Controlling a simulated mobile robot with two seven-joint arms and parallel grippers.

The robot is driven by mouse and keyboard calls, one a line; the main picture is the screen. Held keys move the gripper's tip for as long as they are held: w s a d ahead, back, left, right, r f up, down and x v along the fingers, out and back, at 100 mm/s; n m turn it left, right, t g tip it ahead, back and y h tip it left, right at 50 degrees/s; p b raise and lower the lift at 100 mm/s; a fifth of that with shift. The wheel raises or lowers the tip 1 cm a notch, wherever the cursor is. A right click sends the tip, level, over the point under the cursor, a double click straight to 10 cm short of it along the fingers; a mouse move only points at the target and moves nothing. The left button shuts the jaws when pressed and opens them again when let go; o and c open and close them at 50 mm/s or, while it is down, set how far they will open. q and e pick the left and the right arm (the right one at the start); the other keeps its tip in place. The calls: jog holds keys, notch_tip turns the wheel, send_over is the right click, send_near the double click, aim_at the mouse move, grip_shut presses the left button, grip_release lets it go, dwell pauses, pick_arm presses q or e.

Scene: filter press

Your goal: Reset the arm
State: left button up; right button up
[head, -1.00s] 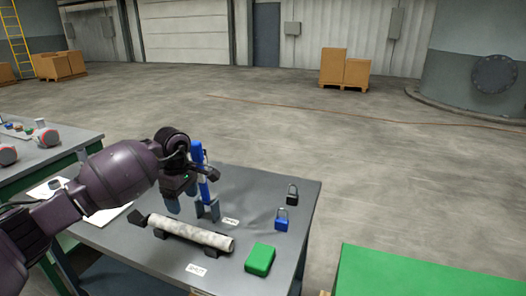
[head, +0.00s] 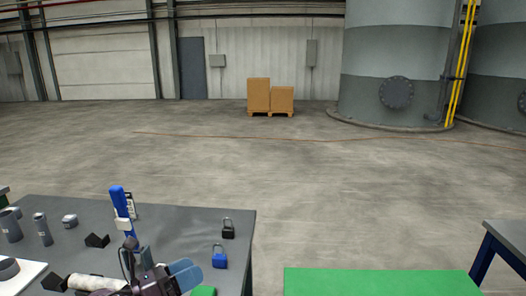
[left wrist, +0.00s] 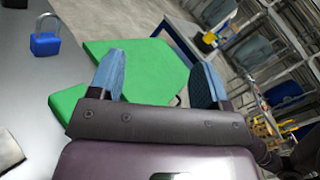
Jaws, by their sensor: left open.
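My left gripper (head: 187,270) is low in the head view, over the near part of the grey table, left of the blue padlock (head: 219,259). Its light blue fingers point right. In the left wrist view the two fingers of my left gripper (left wrist: 158,75) stand wide apart with nothing held between them. The blue-handled tool (head: 121,204) stands upright on the table, apart from the gripper. My left arm is mostly cut off by the bottom edge. My right gripper is not in view.
A black padlock (head: 228,231) stands near the table's right edge. A whitish roll (head: 95,282) and a green case (head: 203,291) are partly cut off or hidden. A green surface (head: 380,282) lies to the right, across a gap. The floor beyond is open.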

pick_arm(q)
jog(key=s+a+f+n+t+y, duration=0.35)
jog(key=a+n+y, duration=0.4)
jog(key=n, duration=0.75)
jog(key=s+a+f+n+t+y, duration=0.25)
jog(key=s+a+n+y, duration=0.25)
jog(key=n+y, duration=0.8)
jog(key=s+f+n+g+h, duration=0.2)
jog(key=s+f+n+g, duration=0.45)
jog(key=s, duration=0.45)
jog(key=s+f+n+g+h, duration=0.2)
jog(key=s+f+n+g, duration=0.4)
jog(key=s, duration=0.5)
jog(key=w+f+t, duration=0.6)
jog(key=f+t, duration=0.1)
jog(key=f, duration=0.1)
jog(key=shift+w+d+h, duration=0.3)
jog(key=shift+d+h, duration=0.1)
jog(key=shift+h, duration=0.05)
jog(key=shift+c, duration=0.5)
